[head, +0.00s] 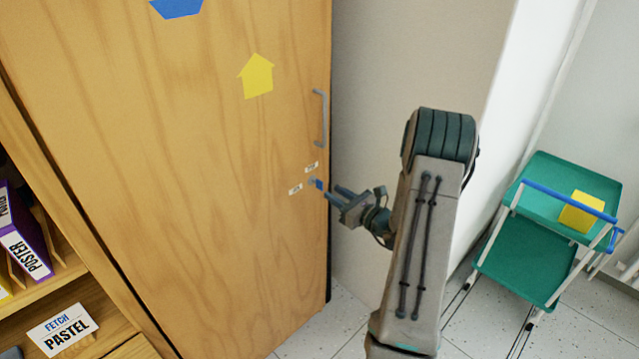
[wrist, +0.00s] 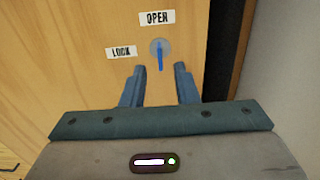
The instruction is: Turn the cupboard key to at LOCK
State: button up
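The cupboard door (head: 200,170) is wooden and stands closed. A blue key (wrist: 160,58) sits in a round grey lock plate in the wrist view, its bow hanging roughly upright below the OPEN label (wrist: 157,18). The LOCK label (wrist: 121,53) is to the left of the key. In the head view the key (head: 319,184) shows small near the door's right edge. My gripper (wrist: 158,80) is open, its two fingers apart on either side of and just short of the key, apparently not touching it. The head view shows my gripper (head: 332,190) close to the door.
A grey door handle (head: 321,118) is above the key. A yellow paper arrow (head: 257,76) and a blue paper shape (head: 176,7) are on the door. A green trolley (head: 540,240) stands right on the tiled floor.

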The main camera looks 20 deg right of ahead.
aim_at(320, 184)
jog(key=x, duration=0.7)
jog(key=shift+p, duration=0.35)
grip_shut()
